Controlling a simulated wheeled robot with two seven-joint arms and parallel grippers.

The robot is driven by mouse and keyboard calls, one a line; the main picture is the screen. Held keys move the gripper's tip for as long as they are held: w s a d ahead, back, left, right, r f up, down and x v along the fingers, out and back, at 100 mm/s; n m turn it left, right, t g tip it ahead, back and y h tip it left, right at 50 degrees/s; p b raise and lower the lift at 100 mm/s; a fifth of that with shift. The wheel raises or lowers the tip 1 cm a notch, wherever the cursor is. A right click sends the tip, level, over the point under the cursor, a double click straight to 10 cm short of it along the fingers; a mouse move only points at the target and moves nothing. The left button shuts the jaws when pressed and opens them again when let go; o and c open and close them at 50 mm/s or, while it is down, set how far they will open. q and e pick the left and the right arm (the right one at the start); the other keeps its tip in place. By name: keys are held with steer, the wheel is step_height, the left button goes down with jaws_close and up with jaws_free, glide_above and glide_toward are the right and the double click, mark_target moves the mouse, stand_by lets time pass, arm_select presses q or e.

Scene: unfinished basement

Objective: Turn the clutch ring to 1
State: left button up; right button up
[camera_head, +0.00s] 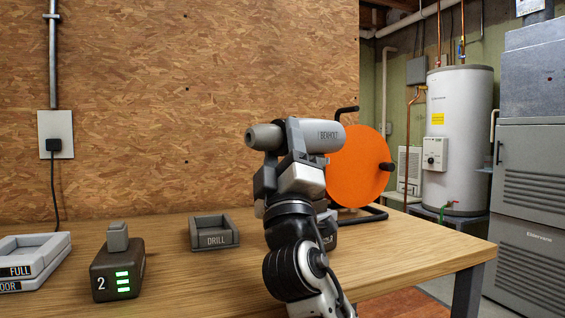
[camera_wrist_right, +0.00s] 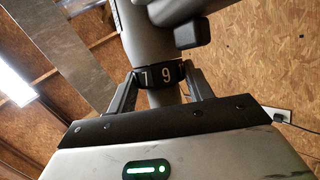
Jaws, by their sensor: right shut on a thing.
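The grey drill (camera_head: 328,136) is upright above the bench, its nose (camera_head: 262,138) pointing left; my arm hides much of its lower part. My right gripper (camera_head: 291,135) is at the front of the drill body. In the right wrist view, the black clutch ring (camera_wrist_right: 164,76) lies between the two fingers of my right gripper (camera_wrist_right: 162,80), which is shut on it. My left gripper is not in view.
A charger (camera_head: 117,280) marked 2 holds a grey battery (camera_head: 117,237). Pale trays (camera_head: 35,262) lie at the left. An orange reel (camera_head: 357,165) stands behind the drill. The bench front is clear.

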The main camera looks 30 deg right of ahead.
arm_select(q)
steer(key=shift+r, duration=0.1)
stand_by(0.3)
arm_select(e)
steer(key=o, duration=1)
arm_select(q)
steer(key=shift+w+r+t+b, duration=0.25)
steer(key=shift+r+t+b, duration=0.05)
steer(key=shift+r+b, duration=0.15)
arm_select(e)
steer(key=v, duration=0.7)
steer(key=shift+s+a+f, duration=0.1)
steer(key=shift+s+f, duration=0.05)
steer(key=shift+f, duration=0.05)
